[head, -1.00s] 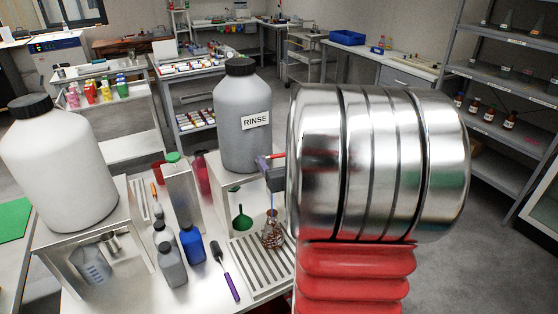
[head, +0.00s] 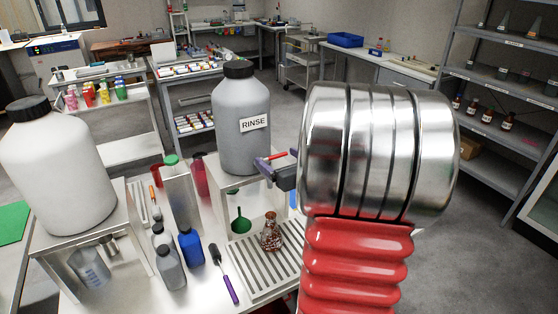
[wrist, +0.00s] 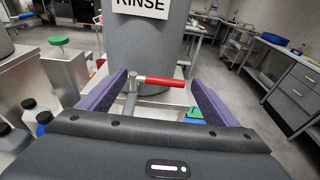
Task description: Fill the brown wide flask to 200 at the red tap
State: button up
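The brown wide flask (head: 271,233) stands upright on the slotted drip tray (head: 262,262), below the tap. Its liquid level and marks are too small to read. The tap's red handle (head: 272,157) sits at the front of the grey RINSE container; in the wrist view the handle (wrist: 165,82) points right from a metal valve. My gripper (head: 282,176) is at the tap. In the wrist view its purple fingers (wrist: 160,88) are apart, one on each side of the valve and handle, and hold nothing. I see no stream falling into the flask.
The RINSE container (head: 242,120) stands on a white stand (head: 228,180). A large white container (head: 58,170) stands further left.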

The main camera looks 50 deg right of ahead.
jog(key=shift+o, duration=1.1)
jog(key=shift+a, duration=0.15)
jog(key=v, duration=1.3)
jog(key=shift+s, duration=0.4)
jog(key=shift+a, duration=0.1)
